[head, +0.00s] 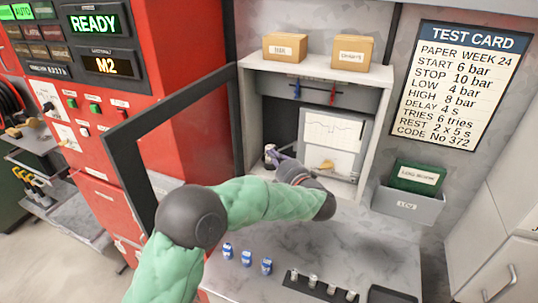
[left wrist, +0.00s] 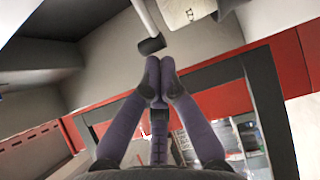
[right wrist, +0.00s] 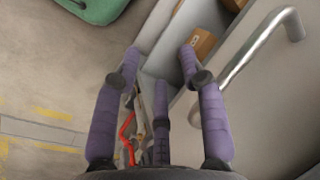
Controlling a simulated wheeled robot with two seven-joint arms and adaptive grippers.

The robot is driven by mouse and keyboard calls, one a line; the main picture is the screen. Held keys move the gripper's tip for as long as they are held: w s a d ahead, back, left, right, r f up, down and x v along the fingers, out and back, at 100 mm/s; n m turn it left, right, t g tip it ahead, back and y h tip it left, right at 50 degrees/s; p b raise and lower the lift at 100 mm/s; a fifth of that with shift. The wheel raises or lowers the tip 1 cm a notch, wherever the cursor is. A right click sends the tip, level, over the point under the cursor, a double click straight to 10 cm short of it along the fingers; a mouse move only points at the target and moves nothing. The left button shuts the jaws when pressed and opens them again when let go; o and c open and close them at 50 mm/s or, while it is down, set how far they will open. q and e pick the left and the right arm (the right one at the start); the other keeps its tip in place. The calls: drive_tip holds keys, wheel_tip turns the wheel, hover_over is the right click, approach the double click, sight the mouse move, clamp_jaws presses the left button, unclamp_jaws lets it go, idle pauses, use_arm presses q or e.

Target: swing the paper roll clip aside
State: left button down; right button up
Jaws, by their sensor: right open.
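A recorder with a white chart sheet (head: 333,130) stands in the open grey cabinet in the head view. A small brass-coloured piece (head: 326,166) sits low on its front; I cannot tell whether it is the paper roll clip. My left gripper (head: 272,156) is beside the recorder's lower left, partly hidden by its own wrist. In the left wrist view its purple fingers (left wrist: 160,72) are together with nothing visible between them. A pale bar with a dark end (left wrist: 151,45) is just beyond the tips. My right gripper (right wrist: 158,65) is open and empty.
A dark-framed open door (head: 170,135) stands left of the cabinet. Two cardboard boxes (head: 285,47) (head: 352,52) sit on top. Blue items (head: 246,258) and a switch strip (head: 320,286) are on the counter. A metal handle (right wrist: 262,58) is right of my right gripper.

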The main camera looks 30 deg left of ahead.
use_arm(q)
drive_tip(key=d, duration=0.2)
drive_tip(key=d+b, duration=0.1)
drive_tip(key=shift+d+r, duration=0.3)
use_arm(e)
drive_tip(key=shift+s+f, duration=0.1)
drive_tip(key=shift+f, duration=0.4)
drive_tip(key=shift+d, duration=0.1)
